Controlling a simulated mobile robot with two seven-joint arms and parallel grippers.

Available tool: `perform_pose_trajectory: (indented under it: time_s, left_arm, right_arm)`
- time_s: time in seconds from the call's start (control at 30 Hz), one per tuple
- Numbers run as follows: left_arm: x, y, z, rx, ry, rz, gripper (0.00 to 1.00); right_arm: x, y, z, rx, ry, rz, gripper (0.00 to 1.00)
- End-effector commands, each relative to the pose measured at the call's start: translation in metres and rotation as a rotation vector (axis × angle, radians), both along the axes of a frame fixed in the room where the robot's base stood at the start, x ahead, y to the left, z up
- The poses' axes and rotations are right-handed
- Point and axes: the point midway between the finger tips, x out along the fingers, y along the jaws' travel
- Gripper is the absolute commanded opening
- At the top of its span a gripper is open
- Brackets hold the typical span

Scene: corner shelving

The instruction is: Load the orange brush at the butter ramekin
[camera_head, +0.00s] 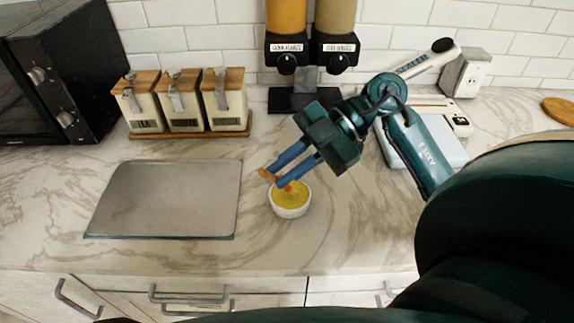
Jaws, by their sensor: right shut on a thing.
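The butter ramekin (291,208) is a small white bowl with yellow content, standing on the marble counter just right of the metal tray. My right gripper (274,180) comes in from the right and points down and left, its blue fingers just above the ramekin's back edge. It is shut on the orange brush (266,174), of which only small orange parts show at the fingertips. Another orange bit shows at the yellow surface below the fingers; whether it touches the butter I cannot tell. Most of the brush is hidden by the fingers. My left gripper is out of view.
A flat metal tray (165,200) lies left of the ramekin. Three lidded canisters (182,104) and a black microwave (62,70) stand behind it. A double dispenser (311,50) stands at the back. A white scale-like appliance (425,146) sits behind my right arm. Counter in front is clear.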

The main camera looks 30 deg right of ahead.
Motion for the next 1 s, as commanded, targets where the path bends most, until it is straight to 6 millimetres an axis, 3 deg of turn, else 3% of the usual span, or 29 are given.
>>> perform_pose_trajectory:
  time_s: [0.27, 0.87, 1.0]
  left_arm:
    - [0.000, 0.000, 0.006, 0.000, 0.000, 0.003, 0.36]
    - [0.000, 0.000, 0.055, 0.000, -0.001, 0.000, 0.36]
    - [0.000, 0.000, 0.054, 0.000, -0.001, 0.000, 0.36]
  right_arm:
    - [0.000, 0.000, 0.003, -0.003, 0.006, 0.000, 0.00]
    - [0.000, 0.000, 0.050, -0.002, 0.004, 0.000, 0.00]
    - [0.000, 0.000, 0.058, -0.003, -0.001, 0.000, 0.00]
